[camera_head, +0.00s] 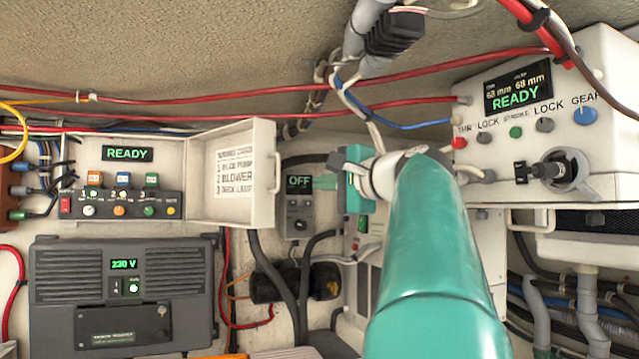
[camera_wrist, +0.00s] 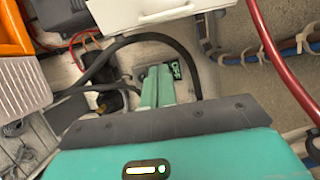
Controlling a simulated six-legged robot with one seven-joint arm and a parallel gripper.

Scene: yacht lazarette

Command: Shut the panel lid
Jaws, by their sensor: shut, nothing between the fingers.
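The panel lid (camera_head: 259,180) is a cream, shallow, tray-like cover with a printed list on its inner face. It stands open at the right side of the breaker panel (camera_head: 120,172), whose display reads READY. In the wrist view the lid (camera_wrist: 190,27) shows at the top, partly cut off. My gripper (camera_head: 320,183) is to the right of the lid, in front of a small grey unit reading OFF. Its teal fingers are together and empty, and they also show in the wrist view (camera_wrist: 156,85). The fingers look apart from the lid.
A grey 230 V inverter (camera_head: 125,295) sits below the panel. The grey OFF unit (camera_head: 298,208) is behind my fingers. A white control box (camera_head: 550,115) hangs at the right. Red cables (camera_head: 250,95) run overhead, and black hoses (camera_head: 275,270) hang below the lid.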

